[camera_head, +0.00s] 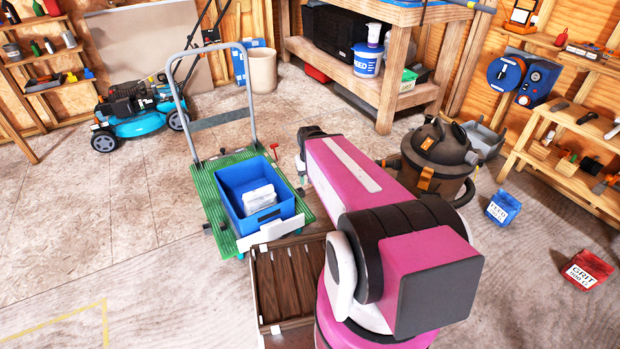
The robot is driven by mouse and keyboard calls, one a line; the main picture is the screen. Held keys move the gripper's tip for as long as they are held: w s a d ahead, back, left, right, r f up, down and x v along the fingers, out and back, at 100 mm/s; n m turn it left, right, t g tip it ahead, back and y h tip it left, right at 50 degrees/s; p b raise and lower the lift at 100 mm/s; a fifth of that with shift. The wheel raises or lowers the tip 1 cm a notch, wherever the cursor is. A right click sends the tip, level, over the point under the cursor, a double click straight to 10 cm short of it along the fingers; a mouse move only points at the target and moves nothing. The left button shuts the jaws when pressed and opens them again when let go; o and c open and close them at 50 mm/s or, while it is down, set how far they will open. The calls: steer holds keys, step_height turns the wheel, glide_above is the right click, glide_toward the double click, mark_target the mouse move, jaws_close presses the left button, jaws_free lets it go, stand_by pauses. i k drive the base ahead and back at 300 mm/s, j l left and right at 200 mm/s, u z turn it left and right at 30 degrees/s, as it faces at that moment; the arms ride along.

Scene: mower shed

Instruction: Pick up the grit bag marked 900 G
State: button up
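A red bag with a white label reading GRIT (587,270) lies on the floor at the far right. The weight line under it is small and looks like 900 G, though the first digit is not sharp. My pink arm fills the middle of the view, well to the left of the bag. My gripper (302,172) seems to be at the far end of the arm, near the green cart, mostly hidden behind my arm link. I cannot see its fingers clearly, nor whether it holds anything.
A blue labelled bag (503,208) lies behind the red one. A brown shop vacuum (440,160) stands between my arm and the blue bag. A green cart (212,196) carries a blue bin (232,185). Wooden shelves (578,185) stand at right. Floor around the red bag is clear.

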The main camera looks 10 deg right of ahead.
mark_target(585, 270)
steer(key=z, duration=2.95)
steer(key=i+l+u, duration=0.5)
steer(key=i+l, duration=0.75)
